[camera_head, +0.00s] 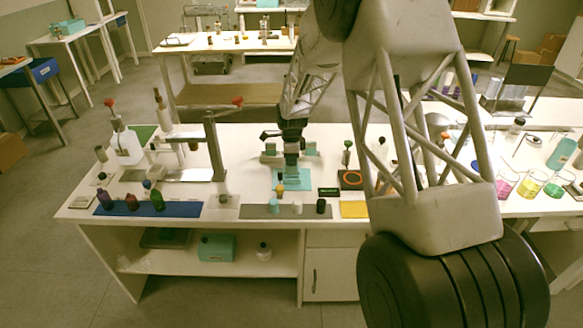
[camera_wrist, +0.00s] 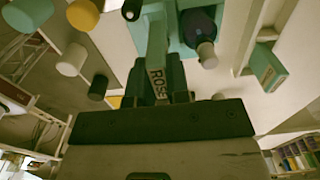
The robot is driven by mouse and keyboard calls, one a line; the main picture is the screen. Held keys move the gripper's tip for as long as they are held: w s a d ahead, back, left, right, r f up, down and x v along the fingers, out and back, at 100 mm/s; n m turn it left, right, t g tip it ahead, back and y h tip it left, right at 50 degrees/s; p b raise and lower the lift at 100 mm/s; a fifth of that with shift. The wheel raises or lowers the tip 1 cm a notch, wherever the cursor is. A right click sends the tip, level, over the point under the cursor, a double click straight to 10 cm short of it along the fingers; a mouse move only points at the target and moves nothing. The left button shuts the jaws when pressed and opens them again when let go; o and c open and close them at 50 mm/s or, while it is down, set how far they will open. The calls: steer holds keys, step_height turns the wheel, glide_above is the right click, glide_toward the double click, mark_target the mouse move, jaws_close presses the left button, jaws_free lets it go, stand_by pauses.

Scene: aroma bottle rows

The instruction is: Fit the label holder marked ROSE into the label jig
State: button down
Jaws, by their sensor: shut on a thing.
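My gripper (camera_head: 291,160) points down over a teal piece (camera_head: 301,184) on the middle of the white bench. A dark blue bottle with a grey cap (camera_wrist: 199,28) is close to the right of the holder in the wrist view.
A grey strip (camera_head: 258,211) with small bottles lies in front of the gripper. A black square with an orange ring (camera_head: 351,180) is to the right. A blue mat (camera_head: 175,210) with dark bottles and a tall grey stand (camera_head: 214,150) are to the left.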

mark_target(291, 173)
steer(key=shift+f, duration=1.85)
steer(key=shift+f, duration=0.1)
steer(key=c, duration=1.4)
jaws_free()
step_height(291, 173, up, 12)
steer(key=shift+r, duration=0.15)
